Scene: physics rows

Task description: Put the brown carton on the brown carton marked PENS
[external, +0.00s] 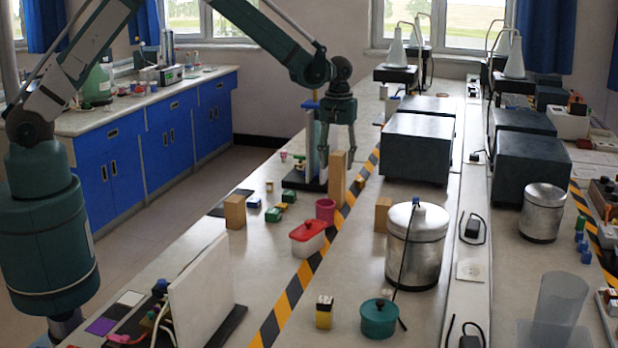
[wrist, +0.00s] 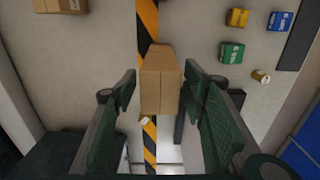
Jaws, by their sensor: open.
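A tall brown carton (external: 337,178) stands upright on the bench beside the striped tape, directly below my gripper (external: 338,142). In the wrist view the same carton (wrist: 161,82) shows between the two spread fingers of my gripper (wrist: 160,86), with a gap on each side. My gripper is open, points down and holds nothing. A second brown carton (external: 383,214) stands right of the tape; it shows at the wrist view's top left edge (wrist: 60,5), partly cut off. A third brown carton (external: 235,212) stands on the left. I cannot read PENS on any carton.
A dark-based upright panel (external: 312,150) is close to my gripper's left. Small coloured blocks (external: 273,214) lie left of the tape.

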